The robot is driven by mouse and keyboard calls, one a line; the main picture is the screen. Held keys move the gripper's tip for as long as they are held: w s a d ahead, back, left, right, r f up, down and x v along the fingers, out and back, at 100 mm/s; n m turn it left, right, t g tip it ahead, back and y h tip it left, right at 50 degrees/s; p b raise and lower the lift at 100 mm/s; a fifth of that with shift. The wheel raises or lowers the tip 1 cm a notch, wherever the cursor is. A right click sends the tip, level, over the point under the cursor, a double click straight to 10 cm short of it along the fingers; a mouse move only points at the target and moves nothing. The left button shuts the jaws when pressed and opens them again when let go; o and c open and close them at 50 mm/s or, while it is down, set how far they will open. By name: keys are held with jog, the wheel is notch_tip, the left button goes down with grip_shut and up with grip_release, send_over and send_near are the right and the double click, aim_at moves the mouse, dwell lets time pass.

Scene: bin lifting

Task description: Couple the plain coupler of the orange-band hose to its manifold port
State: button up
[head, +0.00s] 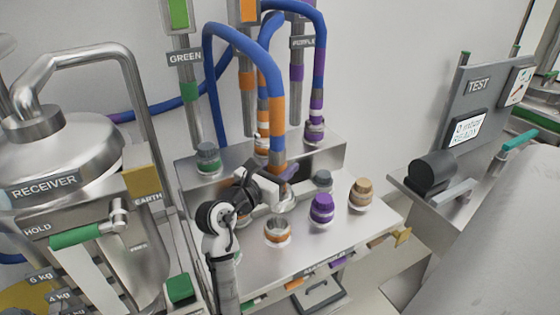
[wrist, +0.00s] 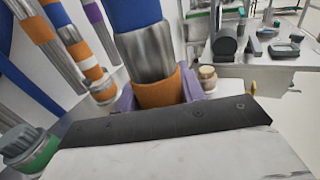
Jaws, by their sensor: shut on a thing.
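The orange-band hose (head: 277,115) is blue with an orange band and hangs down from its arch. In the wrist view its metal sleeve (wrist: 147,52) ends in a plain orange collar (wrist: 160,90). My gripper (head: 284,180) is shut on this coupler; a purple jaw (wrist: 190,85) shows beside the collar. The coupler's lower end is mostly hidden by my gripper. The orange-ringed manifold port (head: 277,233) stands uncapped on the front deck, nearer the camera than the held coupler and apart from it.
An orange-and-white banded hose (head: 263,132) and a purple hose (head: 316,115) stand on the back ledge. A green-banded fitting (head: 208,160) is at left.

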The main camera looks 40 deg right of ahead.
notch_tip(320, 180, down, 4)
jog(key=b, duration=0.3)
jog(key=shift+r+b, duration=0.2)
jog(key=shift+b, duration=0.1)
jog(key=shift+r+p, duration=0.45)
jog(key=shift+p, duration=0.1)
jog(key=shift+r+p, duration=0.15)
jog(key=shift+p, duration=0.45)
jog(key=shift+f, duration=0.25)
jog(key=shift+f, duration=1.45)
jog(key=shift+f+b, duration=0.4)
jog(key=shift+f, duration=0.7)
jog(key=shift+f+p, duration=0.35)
jog(key=shift+f, duration=0.75)
